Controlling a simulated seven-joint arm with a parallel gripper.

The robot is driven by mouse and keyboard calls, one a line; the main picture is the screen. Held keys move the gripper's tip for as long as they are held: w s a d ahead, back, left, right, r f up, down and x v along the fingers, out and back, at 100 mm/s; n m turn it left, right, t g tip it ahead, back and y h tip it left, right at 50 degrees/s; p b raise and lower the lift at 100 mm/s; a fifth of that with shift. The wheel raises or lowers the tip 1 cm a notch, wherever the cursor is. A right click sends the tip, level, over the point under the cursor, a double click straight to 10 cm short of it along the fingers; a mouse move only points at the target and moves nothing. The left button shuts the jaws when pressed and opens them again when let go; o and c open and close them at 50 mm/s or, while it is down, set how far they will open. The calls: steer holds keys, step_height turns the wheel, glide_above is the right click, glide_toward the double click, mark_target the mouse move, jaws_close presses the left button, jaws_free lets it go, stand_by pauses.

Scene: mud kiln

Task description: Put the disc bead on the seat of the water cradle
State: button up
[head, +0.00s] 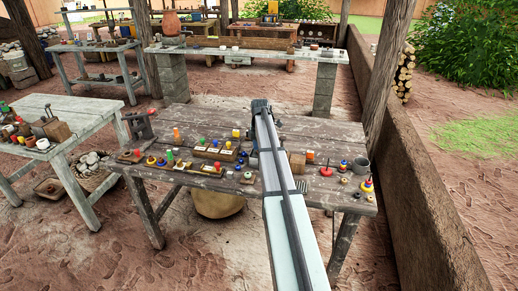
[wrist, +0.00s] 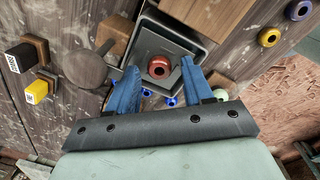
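A red disc-shaped bead with a dark hole (wrist: 159,68) lies inside a dark grey square holder (wrist: 146,35) in the wrist view. I take these for the disc bead and the water cradle, but cannot be certain. My gripper (wrist: 160,82) has two blue fingers spread apart, one on each side of the bead in the picture. A gap shows between the bead and each finger, so it is not gripped. In the head view my arm covers the holder and the bead, and my fingertips are hidden.
Dark blocks with white and yellow ends (wrist: 37,91) lie left.

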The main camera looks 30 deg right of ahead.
step_height(320, 180, up, 12)
steer(key=shift+s+r, duration=0.15)
steer(key=shift+s, duration=0.1)
stand_by(0.6)
